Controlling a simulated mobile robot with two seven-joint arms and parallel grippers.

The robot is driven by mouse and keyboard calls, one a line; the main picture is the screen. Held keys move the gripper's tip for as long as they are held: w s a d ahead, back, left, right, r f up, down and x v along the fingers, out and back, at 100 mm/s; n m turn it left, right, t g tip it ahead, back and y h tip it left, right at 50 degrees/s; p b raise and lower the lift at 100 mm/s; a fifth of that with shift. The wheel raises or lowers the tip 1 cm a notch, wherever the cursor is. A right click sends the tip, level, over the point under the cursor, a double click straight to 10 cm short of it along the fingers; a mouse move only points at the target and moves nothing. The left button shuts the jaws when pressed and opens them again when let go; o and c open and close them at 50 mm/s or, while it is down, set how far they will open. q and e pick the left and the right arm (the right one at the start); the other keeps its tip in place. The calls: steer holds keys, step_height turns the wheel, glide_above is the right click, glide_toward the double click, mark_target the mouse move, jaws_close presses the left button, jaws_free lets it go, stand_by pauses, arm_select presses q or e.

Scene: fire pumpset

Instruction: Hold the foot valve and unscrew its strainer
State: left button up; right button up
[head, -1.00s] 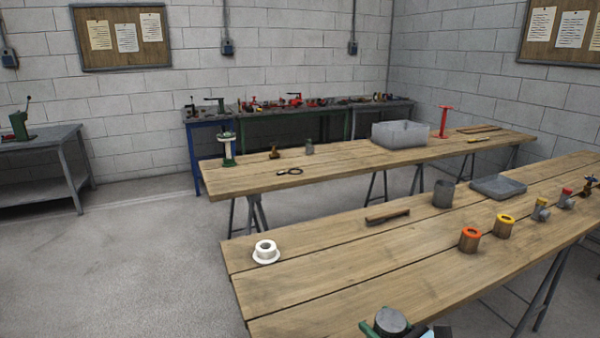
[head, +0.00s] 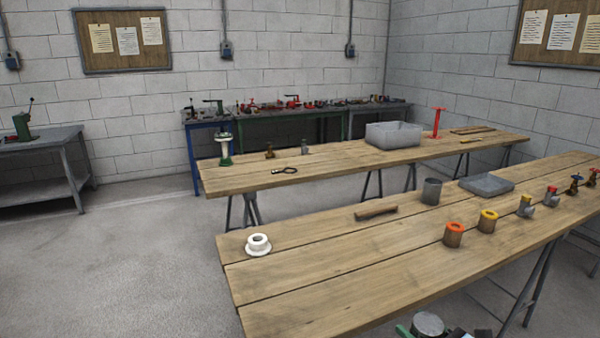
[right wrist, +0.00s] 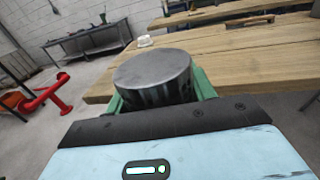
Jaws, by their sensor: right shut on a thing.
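A dark grey cylinder (head: 428,323) with a flat round top is at the bottom edge of the head view. It looks like the foot valve with its strainer end up; its lower part is hidden. My right gripper (head: 428,334) is shut on it, near the front table. In the right wrist view the cylinder (right wrist: 153,75) stands between green fingers (right wrist: 160,100), with dark vertical streaks like slots on its side. I cannot see where strainer and body meet. My left gripper is not in view.
The front wooden table (head: 330,285) holds a white ring-shaped part (head: 258,244), a wooden-handled tool (head: 376,212), a grey cup (head: 431,191), a shallow tray (head: 487,186) and several fittings. A grey bin (head: 393,135) stands on the back table. In the right wrist view, red pipework (right wrist: 45,97) stands at left.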

mark_target(417, 334)
steer(key=shift+s+a+r+h, duration=0.3)
steer(key=shift+s+a+r, duration=0.1)
steer(key=shift+s, duration=0.15)
steer(key=shift+s+a+r+m+t+h, duration=0.15)
steer(key=shift+s+a+r, duration=0.1)
steer(key=shift+s, duration=0.2)
steer(key=shift+s+a+r+m+t+h, duration=0.15)
steer(key=shift+s+r, duration=0.1)
steer(key=shift+s, duration=0.2)
steer(key=shift+s+a+r, duration=0.1)
steer(key=shift+r, duration=0.05)
steer(key=s+a+r+m+t+h, duration=0.1)
steer(key=s+r+m+h, duration=0.1)
steer(key=s, duration=0.5)
steer(key=s+a+r+m+t+h, duration=0.1)
steer(key=s+r+m+h, duration=0.2)
steer(key=s+h, duration=0.3)
steer(key=shift+s+m+p, duration=0.3)
steer(key=shift+s+m, duration=0.05)
steer(key=shift+m, duration=0.05)
steer(key=shift+a, duration=0.1)
